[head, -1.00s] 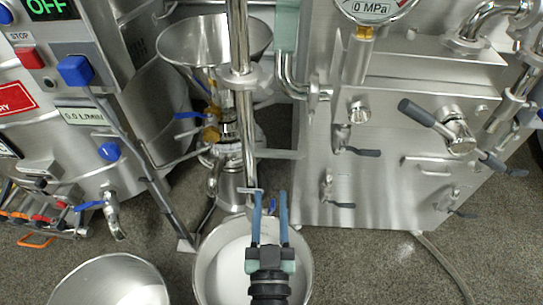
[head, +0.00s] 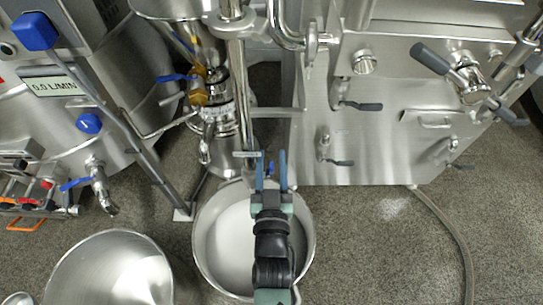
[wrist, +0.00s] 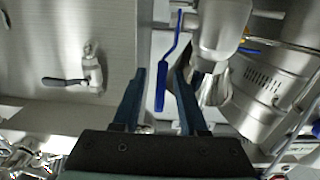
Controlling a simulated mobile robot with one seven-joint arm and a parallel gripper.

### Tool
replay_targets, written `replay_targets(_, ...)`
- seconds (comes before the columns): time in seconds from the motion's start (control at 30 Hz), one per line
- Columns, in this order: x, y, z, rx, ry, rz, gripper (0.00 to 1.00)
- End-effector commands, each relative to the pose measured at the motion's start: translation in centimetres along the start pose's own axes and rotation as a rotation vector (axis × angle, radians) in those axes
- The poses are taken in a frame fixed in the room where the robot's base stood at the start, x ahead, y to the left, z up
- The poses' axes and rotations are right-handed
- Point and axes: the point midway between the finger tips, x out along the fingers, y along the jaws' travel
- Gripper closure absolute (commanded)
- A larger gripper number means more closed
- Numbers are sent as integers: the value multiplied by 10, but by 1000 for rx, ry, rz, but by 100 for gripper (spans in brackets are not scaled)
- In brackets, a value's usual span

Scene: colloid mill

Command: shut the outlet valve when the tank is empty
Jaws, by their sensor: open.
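My gripper (head: 271,158) is open, with its two blue fingers above the far rim of a steel pot. In the wrist view my gripper (wrist: 160,76) has a long blue valve handle (wrist: 160,88) between its fingers, with gaps at both sides. The handle joins a steel pipe fitting (wrist: 217,28). In the head view a small part of a blue handle (head: 271,169) shows between the fingers. The flow display (head: 55,87) appears to read 0.0 L/MIN. I cannot see inside a tank.
The pot (head: 309,220) holds something pale below my gripper. A steel bowl (head: 75,262) stands at lower left. Other blue-handled valves (head: 76,184) are at left, and grey-handled valves (head: 340,162) on the cabinet at right. A hose (head: 445,222) lies on the floor.

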Motion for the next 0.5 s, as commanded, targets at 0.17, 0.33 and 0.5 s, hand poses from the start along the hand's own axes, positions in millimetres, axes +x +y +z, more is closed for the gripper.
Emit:
replay_targets(0.17, 15, 0, 1, 0, 0, 0, 57)
replay_targets(0.33, 18, 0, 0, -1, -1, 0, 57)
replay_targets(0.5, 18, 0, 0, -1, -2, 0, 57)
